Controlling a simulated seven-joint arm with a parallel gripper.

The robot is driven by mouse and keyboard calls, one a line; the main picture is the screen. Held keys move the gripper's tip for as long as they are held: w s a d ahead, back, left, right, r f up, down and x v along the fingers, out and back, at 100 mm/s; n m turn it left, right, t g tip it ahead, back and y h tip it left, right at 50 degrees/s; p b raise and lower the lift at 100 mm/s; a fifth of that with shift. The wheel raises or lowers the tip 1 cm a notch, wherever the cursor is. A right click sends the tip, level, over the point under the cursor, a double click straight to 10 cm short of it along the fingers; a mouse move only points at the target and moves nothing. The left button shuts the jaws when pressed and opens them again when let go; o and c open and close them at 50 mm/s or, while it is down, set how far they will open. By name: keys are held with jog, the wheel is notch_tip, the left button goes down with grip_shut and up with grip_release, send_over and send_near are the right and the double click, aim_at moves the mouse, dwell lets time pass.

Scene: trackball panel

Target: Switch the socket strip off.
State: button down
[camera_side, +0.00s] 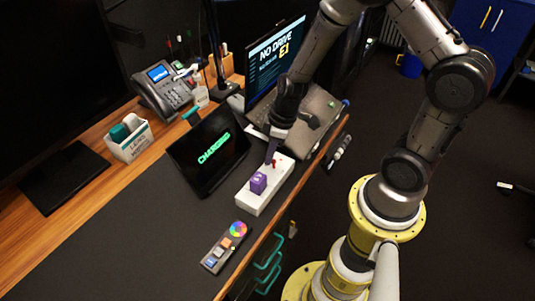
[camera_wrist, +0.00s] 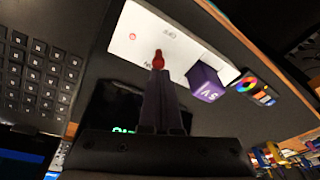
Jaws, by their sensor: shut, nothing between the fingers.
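The white socket strip (camera_side: 258,201) lies on the dark desk mat near the desk's front edge. It also shows in the wrist view (camera_wrist: 200,45). A purple plug block (camera_side: 259,182) sits on it, also visible in the wrist view (camera_wrist: 207,83). The strip's red switch (camera_wrist: 158,59) stands between small markings, and a small red spot (camera_wrist: 132,36) is beside it. My gripper (camera_wrist: 161,74) is shut and empty, its tips right at the switch. Contact is hard to tell, and the tips hide part of the switch. In the side view my gripper (camera_side: 270,160) points down at the strip's far end.
A tablet (camera_side: 207,150) showing green "CHARGING" text stands left of the strip. An open laptop (camera_side: 275,58) is behind. A small panel with a colour wheel (camera_side: 237,229) lies in front. A phone (camera_side: 166,92) and a white box (camera_side: 130,140) are farther left. The mat's near left is clear.

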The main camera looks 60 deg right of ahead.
jog(key=shift+s, duration=0.45)
jog(key=shift+r, duration=0.1)
jog(key=shift+r, duration=0.75)
jog(key=shift+w, duration=0.15)
jog(key=w, duration=0.1)
jog(key=w+a+r, duration=0.1)
jog(key=w+a, duration=0.1)
jog(key=shift+r, duration=0.35)
jog(key=s+d+r, duration=0.1)
jog(key=s+r, duration=0.6)
jog(key=shift+d, duration=0.3)
jog(key=shift+s, duration=0.1)
